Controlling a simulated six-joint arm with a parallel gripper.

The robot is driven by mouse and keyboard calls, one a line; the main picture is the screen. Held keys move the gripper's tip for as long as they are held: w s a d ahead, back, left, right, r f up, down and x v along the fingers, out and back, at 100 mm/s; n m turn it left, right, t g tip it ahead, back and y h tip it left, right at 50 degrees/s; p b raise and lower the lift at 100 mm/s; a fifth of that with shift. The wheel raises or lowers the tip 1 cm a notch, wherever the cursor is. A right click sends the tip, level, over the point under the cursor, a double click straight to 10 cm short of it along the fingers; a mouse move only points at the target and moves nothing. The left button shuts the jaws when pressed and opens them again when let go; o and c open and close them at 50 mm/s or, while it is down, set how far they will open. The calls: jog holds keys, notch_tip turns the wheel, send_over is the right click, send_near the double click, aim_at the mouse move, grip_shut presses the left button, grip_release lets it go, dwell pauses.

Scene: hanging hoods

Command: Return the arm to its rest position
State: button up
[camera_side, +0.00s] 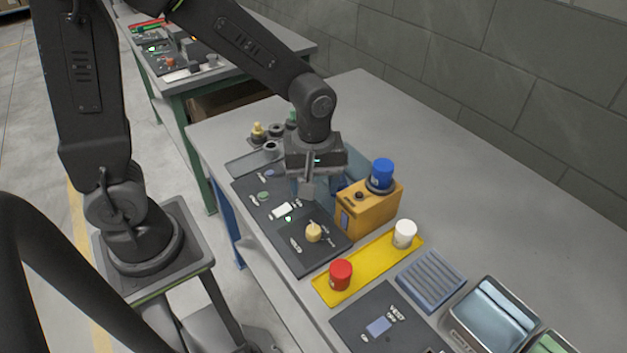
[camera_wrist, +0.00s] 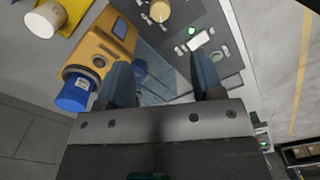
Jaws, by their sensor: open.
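My gripper (camera_side: 309,188) hangs over the workbench, above the far part of the dark control panel (camera_side: 320,258) and left of the yellow-orange box. In the wrist view my gripper (camera_wrist: 163,78) has its two fingers spread wide with nothing held between them. A pale blue, see-through-looking surface shows behind and between the fingers. The yellow-orange box (camera_side: 372,207) carries a blue cap (camera_side: 382,172) on top. The box (camera_wrist: 100,48) and blue cap (camera_wrist: 74,95) also show left of the fingers in the wrist view.
A yellow tray (camera_side: 372,265) holds a red cap (camera_side: 340,273) and a white cap (camera_side: 405,233). A grey ribbed block (camera_side: 431,280) and a bin with blue cloth (camera_side: 494,315) stand nearer. Small knobs (camera_side: 259,131) stand behind my gripper.

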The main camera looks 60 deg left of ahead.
jog(key=s+a+r+m+t, duration=0.2)
jog(key=s+r+m, duration=0.3)
jog(key=r+m, duration=0.1)
jog(key=s+a+r+m+t, duration=0.2)
jog(key=s+r+m+t, duration=0.1)
jog(key=r+m, duration=0.3)
jog(key=shift+s+a+r+t, duration=0.2)
jog(key=shift+s+r+t, duration=0.1)
jog(key=shift+s+r, duration=0.75)
jog(key=shift+w+r, duration=0.15)
